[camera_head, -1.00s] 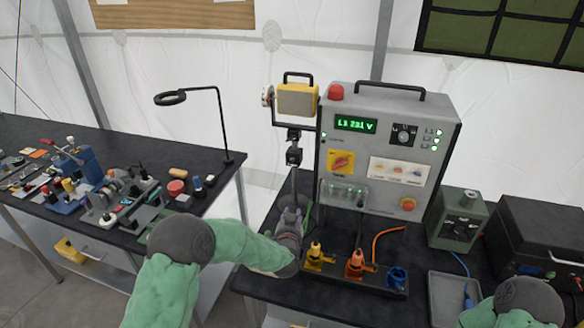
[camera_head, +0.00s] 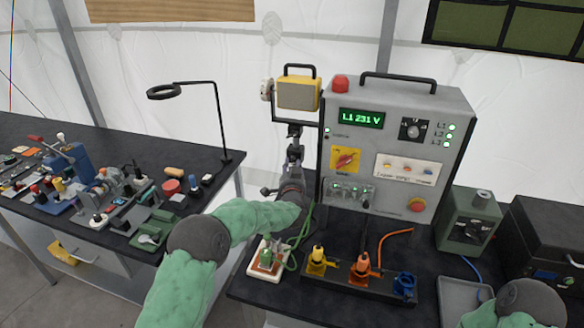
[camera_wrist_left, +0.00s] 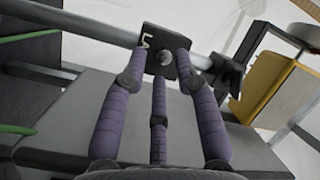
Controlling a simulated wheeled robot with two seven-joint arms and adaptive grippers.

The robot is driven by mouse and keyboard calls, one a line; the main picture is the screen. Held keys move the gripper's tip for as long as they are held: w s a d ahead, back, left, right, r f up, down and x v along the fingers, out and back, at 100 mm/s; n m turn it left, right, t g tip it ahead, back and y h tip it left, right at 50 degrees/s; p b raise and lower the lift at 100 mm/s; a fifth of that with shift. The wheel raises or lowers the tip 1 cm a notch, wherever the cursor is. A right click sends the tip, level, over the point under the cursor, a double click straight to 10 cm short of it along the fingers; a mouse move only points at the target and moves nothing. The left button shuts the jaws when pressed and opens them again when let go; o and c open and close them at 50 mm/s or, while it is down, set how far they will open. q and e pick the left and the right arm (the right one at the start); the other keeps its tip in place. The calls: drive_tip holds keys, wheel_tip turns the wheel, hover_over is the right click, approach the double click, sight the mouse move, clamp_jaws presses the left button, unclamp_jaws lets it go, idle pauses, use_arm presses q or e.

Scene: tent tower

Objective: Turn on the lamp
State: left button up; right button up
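A yellow box-shaped lamp (camera_head: 298,94) with a black handle sits on a dark bracket beside the grey power cabinet. It shows partly at the right of the left wrist view (camera_wrist_left: 272,88). Below it is a small black plate with a round knob (camera_wrist_left: 165,60), partly lettered. My left gripper (camera_head: 294,160) is raised at the lamp's stand, below the lamp. In the left wrist view its purple fingers (camera_wrist_left: 160,58) are spread, with the plate just beyond or between the tips; contact cannot be told. Whether the lamp is lit is unclear. My right gripper is out of view.
The grey cabinet (camera_head: 393,150) with a lit display stands right of the lamp. A socket strip (camera_head: 340,283) with coloured plugs and a white-edged box (camera_head: 268,262) with a green cable lie in front. A cluttered bench (camera_head: 60,140) with a ring magnifier (camera_head: 166,92) is at left.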

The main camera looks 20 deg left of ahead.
use_arm(q)
drive_tip(key=shift+w+a, duration=0.15)
drive_tip(key=shift+w, duration=0.4)
clamp_jaws()
drive_tip(key=shift+r+p, duration=0.2)
drive_tip(key=shift+p, duration=0.75)
wheel_tip(320, 180, up, 2)
drive_tip(key=m+g+p, duration=0.1)
drive_tip(key=g+p, duration=0.3)
drive_tip(key=p, duration=1.3)
drive_tip(key=g+h+p, duration=0.1)
drive_tip(key=g+p, duration=0.2)
drive_tip(key=p, duration=1.4)
drive_tip(key=shift+w+r+m+g, duration=0.1)
drive_tip(key=shift+m+g, duration=0.3)
drive_tip(key=shift+w+g+p, duration=0.1)
drive_tip(key=shift+g+p, duration=0.5)
drive_tip(key=shift+p, duration=1.05)
